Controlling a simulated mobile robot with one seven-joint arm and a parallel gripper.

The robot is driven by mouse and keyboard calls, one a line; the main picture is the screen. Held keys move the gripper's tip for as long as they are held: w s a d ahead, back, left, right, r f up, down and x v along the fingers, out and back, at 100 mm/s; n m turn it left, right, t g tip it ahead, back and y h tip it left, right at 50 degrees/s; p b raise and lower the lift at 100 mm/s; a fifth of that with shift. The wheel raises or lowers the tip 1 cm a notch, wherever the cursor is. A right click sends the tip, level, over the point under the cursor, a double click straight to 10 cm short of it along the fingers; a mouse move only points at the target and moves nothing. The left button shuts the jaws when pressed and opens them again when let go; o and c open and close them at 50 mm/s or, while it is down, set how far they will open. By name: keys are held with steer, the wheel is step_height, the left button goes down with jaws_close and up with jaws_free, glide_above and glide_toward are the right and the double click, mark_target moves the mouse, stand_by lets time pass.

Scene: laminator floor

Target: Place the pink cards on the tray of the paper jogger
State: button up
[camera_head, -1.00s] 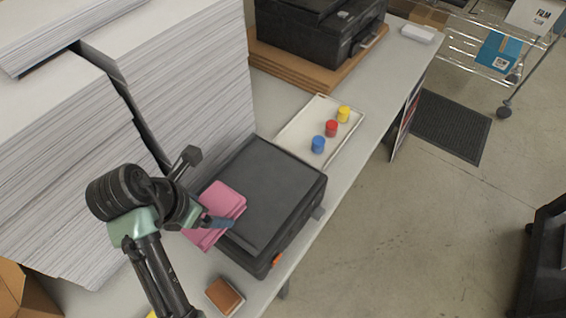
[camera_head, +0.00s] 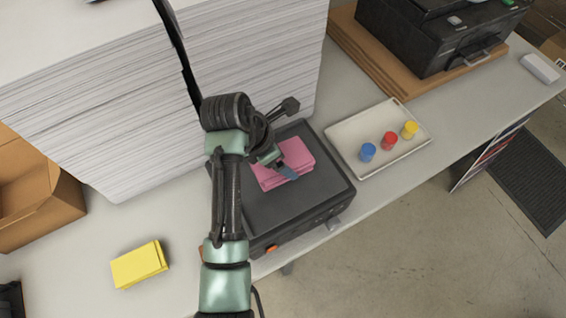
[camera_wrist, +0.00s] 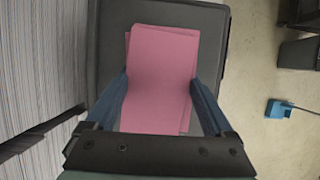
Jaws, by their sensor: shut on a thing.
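The pink cards (camera_head: 288,163) are a slightly uneven stack over the middle of the dark tray of the paper jogger (camera_head: 318,197). My gripper (camera_head: 280,171) is shut on the stack, with a blue finger at its near edge. In the wrist view the pink cards (camera_wrist: 160,75) lie between the two blue fingers (camera_wrist: 160,98), with the dark tray (camera_wrist: 112,50) behind them. I cannot tell whether the cards touch the tray or hang just above it.
A tall paper stack (camera_head: 260,60) stands close behind and left of the jogger. A white tray (camera_head: 345,135) with blue, red and yellow pots is at its right. Yellow cards (camera_head: 139,264) lie front left. A black printer (camera_head: 440,35) stands at back right.

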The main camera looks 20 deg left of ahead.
steer(key=shift+f+p, duration=0.3)
steer(key=shift+f, duration=1.65)
steer(key=shift+f, duration=0.1)
steer(key=o, duration=1.4)
steer(key=b+v, duration=0.1)
steer(key=v, duration=1)
steer(key=shift+w, duration=0.15)
steer(key=shift+s+a+r, duration=0.1)
steer(key=shift+s+r, duration=0.15)
steer(key=shift+r, duration=0.4)
steer(key=shift+w, duration=0.1)
